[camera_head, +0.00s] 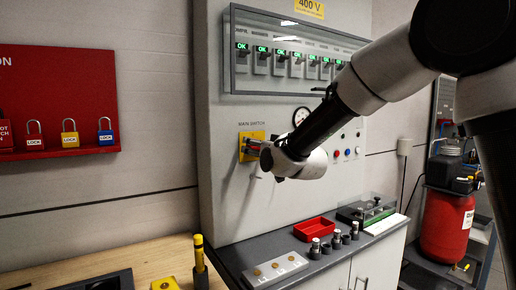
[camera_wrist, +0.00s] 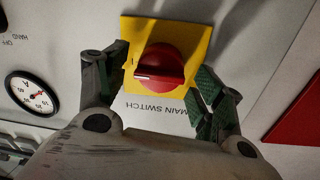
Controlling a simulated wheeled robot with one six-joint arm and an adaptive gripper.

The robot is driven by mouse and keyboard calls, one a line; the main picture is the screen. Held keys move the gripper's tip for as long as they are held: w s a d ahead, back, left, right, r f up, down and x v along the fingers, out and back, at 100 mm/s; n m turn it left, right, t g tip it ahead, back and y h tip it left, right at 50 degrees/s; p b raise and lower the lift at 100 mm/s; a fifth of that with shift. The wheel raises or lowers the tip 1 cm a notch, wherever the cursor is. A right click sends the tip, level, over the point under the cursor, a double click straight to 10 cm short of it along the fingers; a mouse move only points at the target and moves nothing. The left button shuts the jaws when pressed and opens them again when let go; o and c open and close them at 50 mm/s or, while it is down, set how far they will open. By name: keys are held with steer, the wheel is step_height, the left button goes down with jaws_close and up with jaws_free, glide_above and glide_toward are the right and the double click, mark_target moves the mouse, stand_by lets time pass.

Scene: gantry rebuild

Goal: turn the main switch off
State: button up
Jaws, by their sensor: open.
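The main switch is a red rotary knob (camera_wrist: 160,66) on a yellow plate (camera_wrist: 191,31), seen upside down in the wrist view. Its grip bar lies roughly level across that picture, with a white mark at the left end. My gripper (camera_wrist: 164,62) is open, with one finger on each side of the knob, and gaps show between the fingers and the knob. In the head view the yellow plate (camera_head: 259,134) is on the grey cabinet front below its label, and my gripper (camera_head: 251,147) is at the plate and hides most of the knob.
A gauge (camera_head: 300,116) and several small buttons sit right of the switch. A glass-covered breaker row (camera_head: 290,60) is above. Below, a counter holds a red tray (camera_head: 314,229) and small parts. A red lock board (camera_head: 60,100) hangs at left.

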steer(key=shift+w+a, duration=0.15)
steer(key=shift+w, duration=0.15)
steer(key=c, duration=1)
